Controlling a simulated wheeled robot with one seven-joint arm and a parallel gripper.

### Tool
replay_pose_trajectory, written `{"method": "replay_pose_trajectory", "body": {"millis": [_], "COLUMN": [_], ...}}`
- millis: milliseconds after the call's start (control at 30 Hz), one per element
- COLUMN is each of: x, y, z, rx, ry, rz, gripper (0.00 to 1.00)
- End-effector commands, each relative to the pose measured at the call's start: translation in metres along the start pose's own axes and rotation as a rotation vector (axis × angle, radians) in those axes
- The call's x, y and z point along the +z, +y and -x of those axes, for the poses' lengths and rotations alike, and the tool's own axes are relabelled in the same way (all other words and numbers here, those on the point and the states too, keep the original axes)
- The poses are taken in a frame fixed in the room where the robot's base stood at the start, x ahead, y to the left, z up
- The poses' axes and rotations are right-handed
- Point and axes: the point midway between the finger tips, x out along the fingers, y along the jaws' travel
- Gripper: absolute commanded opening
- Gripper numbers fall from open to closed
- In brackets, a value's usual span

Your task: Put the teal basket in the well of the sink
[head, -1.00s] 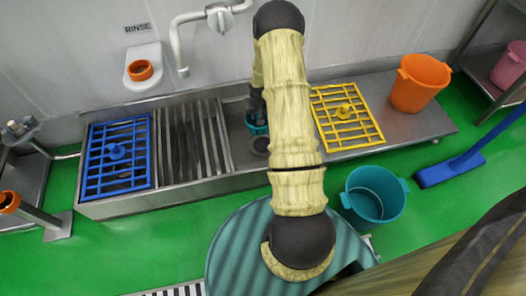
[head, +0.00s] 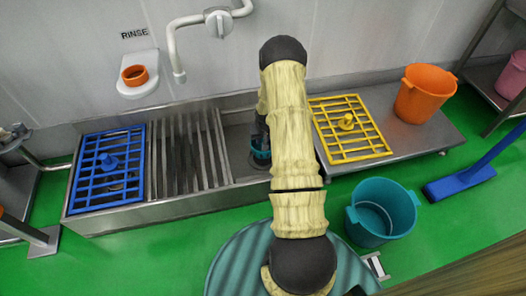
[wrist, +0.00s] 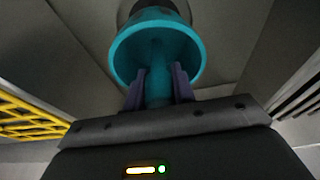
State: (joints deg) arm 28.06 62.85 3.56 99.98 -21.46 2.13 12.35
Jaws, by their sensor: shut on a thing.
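The teal basket (head: 260,153) is a small round cup, seen over the sink's well (head: 238,143), close to a dark round drain opening at its bottom. In the wrist view the basket (wrist: 193,48) shows its open inside and a central post, which stands between my fingers. My gripper (wrist: 157,88) is shut on that post. In the head view my arm hides most of the gripper. A dark ring shows beyond the basket in the wrist view; I cannot tell whether the basket touches it.
A slatted drainer (head: 188,155) and a blue grid (head: 104,181) lie left of the well. A yellow grid (head: 336,127) lies right of it, with an orange bucket (head: 424,92) farther right. A tap (head: 179,55) hangs above. A teal bucket (head: 404,216) stands on the green floor.

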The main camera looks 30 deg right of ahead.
Motion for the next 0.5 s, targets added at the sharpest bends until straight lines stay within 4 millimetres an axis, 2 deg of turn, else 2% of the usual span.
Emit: {"method": "replay_pose_trajectory", "body": {"millis": [33, 67, 400, 500], "x": [0.0026, 0.0029, 0.0027, 0.0047], "y": [0.0, 0.0, 0.0002, 0.0002], "z": [-0.0112, -0.0129, -0.0127, -0.019], "rx": [0.0, 0.0, 0.0, 0.0], "ry": [0.001, 0.002, 0.002, 0.002], "rz": [0.0, 0.0, -0.001, -0.001], "gripper": [0.0, 0.0, 0.0, 0.0]}}
